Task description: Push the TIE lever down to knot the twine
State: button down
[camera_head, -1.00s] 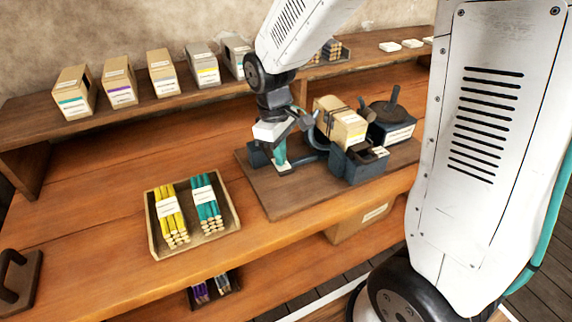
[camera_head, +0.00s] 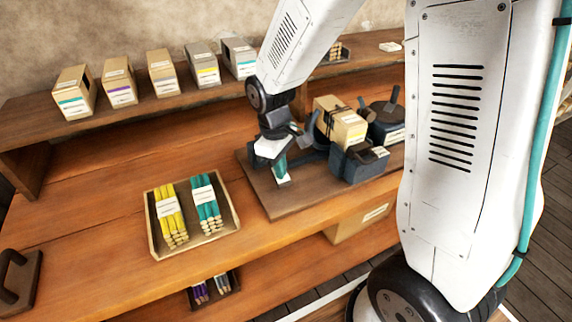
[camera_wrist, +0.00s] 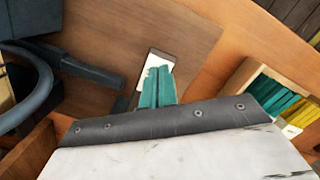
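The press stands on a brown board (camera_head: 290,204) on the bench, with a wrapped tan box (camera_head: 341,122) in it. A pale plate (camera_head: 284,180), which looks like the end of the TIE lever, shows low at the board's left part. My gripper (camera_head: 280,168) points down at it, its teal fingertips close together and empty. In the wrist view, the fingertips (camera_wrist: 156,88) overlap the pale plate (camera_wrist: 153,62); they look to be on or just above it. A dark bar (camera_wrist: 128,88) lies beside it. No lettering is readable, and my wrist hides part of the mechanism.
A tray (camera_head: 153,235) with yellow and teal bundles sits left of the board. A dark pot-like unit with a handle (camera_head: 388,118) stands behind the press at right. Several boxes (camera_head: 117,84) line the back shelf.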

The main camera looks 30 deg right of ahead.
jog(key=shift+w+a+r, duration=0.25)
jog(key=shift+w+a, duration=0.2)
jog(key=shift+w, duration=0.2)
jog(key=shift+w+a+r, duration=0.25)
jog(key=shift+w+a, duration=0.2)
jog(key=shift+w, duration=0.15)
notch_tip(320, 180, up, 8)
jog(key=shift+w+a, duration=0.2)
jog(key=shift+w, duration=0.05)
jog(key=shift+f, duration=0.15)
